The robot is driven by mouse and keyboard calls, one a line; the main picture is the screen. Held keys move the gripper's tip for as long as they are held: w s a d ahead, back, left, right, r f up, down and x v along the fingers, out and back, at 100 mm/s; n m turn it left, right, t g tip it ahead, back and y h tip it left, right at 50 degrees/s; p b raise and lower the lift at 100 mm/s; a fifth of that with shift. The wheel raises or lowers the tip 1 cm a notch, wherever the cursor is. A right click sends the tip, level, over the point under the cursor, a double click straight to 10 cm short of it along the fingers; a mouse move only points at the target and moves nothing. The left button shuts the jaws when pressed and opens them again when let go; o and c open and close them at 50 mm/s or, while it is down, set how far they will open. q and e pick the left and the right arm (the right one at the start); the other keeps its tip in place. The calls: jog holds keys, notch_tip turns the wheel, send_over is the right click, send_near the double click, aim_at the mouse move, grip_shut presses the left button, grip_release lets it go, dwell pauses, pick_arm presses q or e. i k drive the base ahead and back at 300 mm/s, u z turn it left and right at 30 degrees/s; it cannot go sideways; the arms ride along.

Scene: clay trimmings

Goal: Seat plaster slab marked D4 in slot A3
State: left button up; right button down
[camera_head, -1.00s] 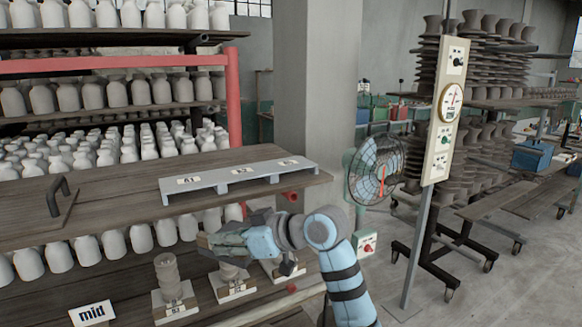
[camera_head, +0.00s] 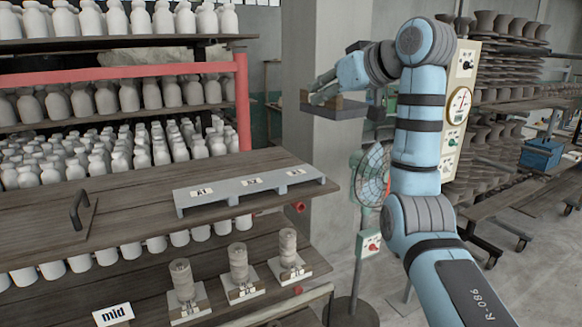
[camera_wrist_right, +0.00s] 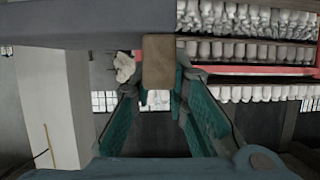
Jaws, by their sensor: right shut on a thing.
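My right gripper (camera_head: 318,98) is raised at the end of the bent right arm, above and to the right of the upper shelf. It is shut on the brown grip block of a flat grey slab (camera_head: 345,112). In the right wrist view the brown block (camera_wrist_right: 158,62) sits between the fingertips, and the slab (camera_wrist_right: 70,28) spans the top left. No mark on the slab can be read. The grey slot rack (camera_head: 231,200) lies on the upper shelf with labels along its top; the leftmost reads A1, and A3 appears to be the rightmost (camera_head: 295,172). My left gripper is out of view.
Three pale plates with ribbed posts (camera_head: 240,264) stand on the lower shelf, beside a "mid" sign (camera_head: 113,314). A black handle (camera_head: 80,209) rises at the upper shelf's left. A red post (camera_head: 243,104), a pillar (camera_head: 308,60) and a fan (camera_head: 371,176) are close by.

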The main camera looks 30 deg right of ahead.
aim_at(230, 190)
jog(key=z, duration=0.05)
jog(key=i, duration=1)
jog(key=u, duration=0.05)
